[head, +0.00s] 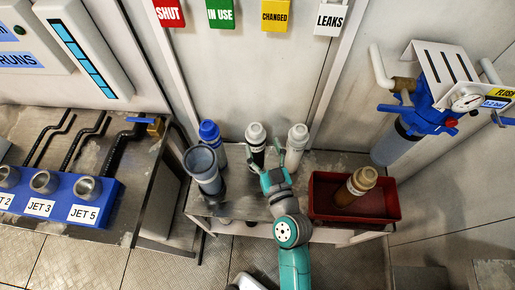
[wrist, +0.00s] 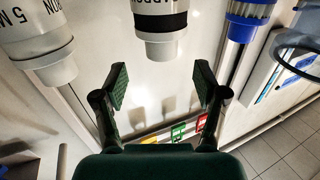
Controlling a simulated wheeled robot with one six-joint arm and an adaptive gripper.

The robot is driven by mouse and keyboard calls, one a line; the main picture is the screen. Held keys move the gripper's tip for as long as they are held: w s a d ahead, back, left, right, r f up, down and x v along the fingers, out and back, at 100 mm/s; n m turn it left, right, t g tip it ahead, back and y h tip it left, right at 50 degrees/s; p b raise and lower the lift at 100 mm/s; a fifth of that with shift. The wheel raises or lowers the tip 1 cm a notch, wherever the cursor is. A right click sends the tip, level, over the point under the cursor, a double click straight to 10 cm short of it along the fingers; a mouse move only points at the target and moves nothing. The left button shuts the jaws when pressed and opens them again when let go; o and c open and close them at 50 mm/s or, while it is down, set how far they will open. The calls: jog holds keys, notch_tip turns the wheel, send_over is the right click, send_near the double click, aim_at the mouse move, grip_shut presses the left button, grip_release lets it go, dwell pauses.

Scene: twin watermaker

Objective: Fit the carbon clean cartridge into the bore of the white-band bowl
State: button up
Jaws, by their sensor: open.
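The carbon cartridge (head: 256,135), white-ended with a black band, stands upright at the back of the bench, between a blue-topped and a white cartridge. In the wrist view the carbon cartridge (wrist: 160,48) shows at top middle, with part of its lettering. My gripper (head: 266,172) is in front of it; in the wrist view my gripper (wrist: 160,83) is open and empty, its fingers apart and the cartridge end just beyond them. A grey-blue open bowl (head: 202,163) stands at the bench's left; its rim (wrist: 292,68) shows at far right. No white band can be made out on it.
The blue-topped cartridge (head: 209,131) stands behind the bowl. The white cartridge (head: 297,137) stands right of the carbon one. A red tray (head: 316,208) holds a brown cartridge (head: 362,180). A filter housing (head: 397,140) hangs on the right wall.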

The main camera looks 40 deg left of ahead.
aim_at(258, 135)
jog(key=shift+x, duration=3.4)
jog(key=shift+s+f, duration=0.1)
grip_shut()
